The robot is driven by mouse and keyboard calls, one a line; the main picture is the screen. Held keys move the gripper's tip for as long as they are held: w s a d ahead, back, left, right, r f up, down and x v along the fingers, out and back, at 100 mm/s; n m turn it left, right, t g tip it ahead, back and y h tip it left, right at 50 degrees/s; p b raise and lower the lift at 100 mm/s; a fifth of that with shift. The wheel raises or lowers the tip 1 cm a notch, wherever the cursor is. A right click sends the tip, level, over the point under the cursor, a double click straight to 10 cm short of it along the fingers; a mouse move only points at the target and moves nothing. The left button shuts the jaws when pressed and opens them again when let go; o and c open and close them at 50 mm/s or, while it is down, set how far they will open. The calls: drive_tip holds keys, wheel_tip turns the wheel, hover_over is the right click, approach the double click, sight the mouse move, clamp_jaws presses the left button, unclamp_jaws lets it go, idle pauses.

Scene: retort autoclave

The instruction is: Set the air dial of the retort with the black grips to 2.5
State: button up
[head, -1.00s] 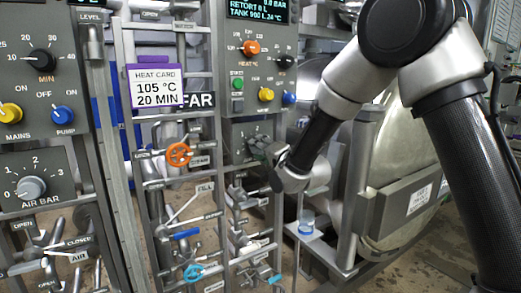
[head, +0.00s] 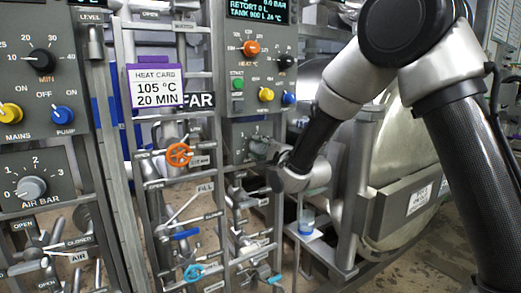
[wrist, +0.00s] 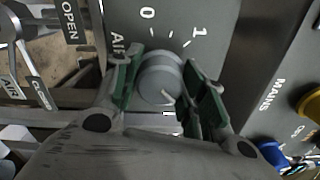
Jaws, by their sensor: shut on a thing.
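In the wrist view, my gripper (wrist: 165,85) has its two green-padded fingers on either side of a round grey air dial (wrist: 158,72), shut on it. The scale shows 0 and 1; the higher numbers are hidden behind the right finger. A pale mark on the knob lies towards its lower edge; I cannot tell a set value from it. In the head view, my gripper (head: 262,150) is at the lower part of the far control panel (head: 240,130), and covers the dial there. I see no black grips that clearly mark either retort.
A second air dial (head: 31,188), labelled AIR BAR, is on the near panel at left. A rounded steel door (head: 400,185) is at right.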

idle(0.4)
drive_tip(key=o, duration=1)
drive_tip(key=shift+o, duration=0.2)
drive_tip(key=v, duration=1.2)
